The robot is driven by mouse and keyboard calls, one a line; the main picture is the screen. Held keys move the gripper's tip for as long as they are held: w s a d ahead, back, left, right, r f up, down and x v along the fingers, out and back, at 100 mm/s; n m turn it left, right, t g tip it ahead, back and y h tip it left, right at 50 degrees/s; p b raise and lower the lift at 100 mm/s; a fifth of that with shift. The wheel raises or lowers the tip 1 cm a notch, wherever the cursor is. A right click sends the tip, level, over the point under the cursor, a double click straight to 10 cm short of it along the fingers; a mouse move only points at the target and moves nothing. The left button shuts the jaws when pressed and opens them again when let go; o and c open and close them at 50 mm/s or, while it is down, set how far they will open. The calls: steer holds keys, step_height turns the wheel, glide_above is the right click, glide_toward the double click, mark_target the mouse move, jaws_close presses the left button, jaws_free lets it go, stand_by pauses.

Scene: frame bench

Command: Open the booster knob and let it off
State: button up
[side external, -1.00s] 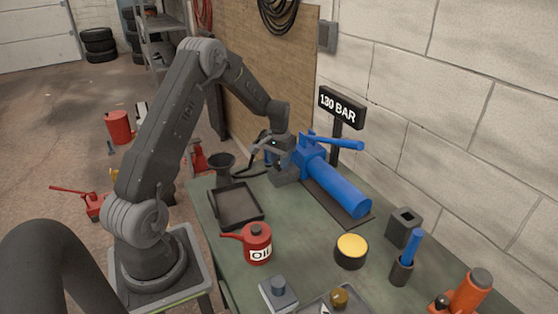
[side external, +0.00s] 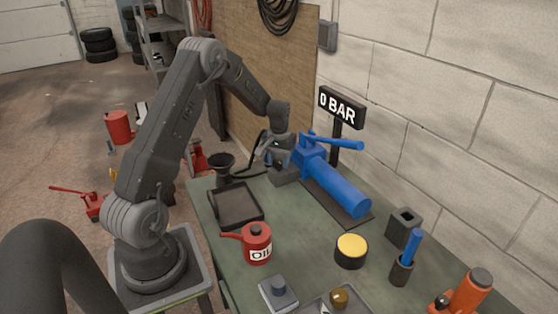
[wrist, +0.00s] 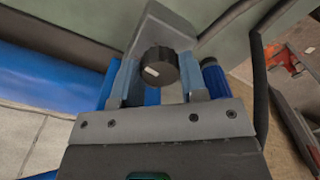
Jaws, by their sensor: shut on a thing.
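The blue booster (side external: 335,190) lies on the bench with its lever on top. Its black knob (wrist: 159,66) shows in the wrist view with a small pale mark on its face. My gripper (side external: 276,162) is at the booster's far end. In the wrist view my gripper (wrist: 160,82) has one finger on each side of the knob and is shut on it. The knob is hidden behind my gripper in the side view. The display sign (side external: 338,106) behind the booster reads 0 BAR.
A black tray (side external: 236,205), a red oil can (side external: 257,244), a yellow-topped tin (side external: 350,251) and a holder with a blue handle (side external: 402,268) stand on the bench. A dark funnel (side external: 221,162) is left of my gripper. The block wall is close behind the booster.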

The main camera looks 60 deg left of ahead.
mark_target(279, 161)
steer(key=o, duration=0.9)
steer(key=shift+r, duration=0.1)
steer(key=shift+r, duration=6.85)
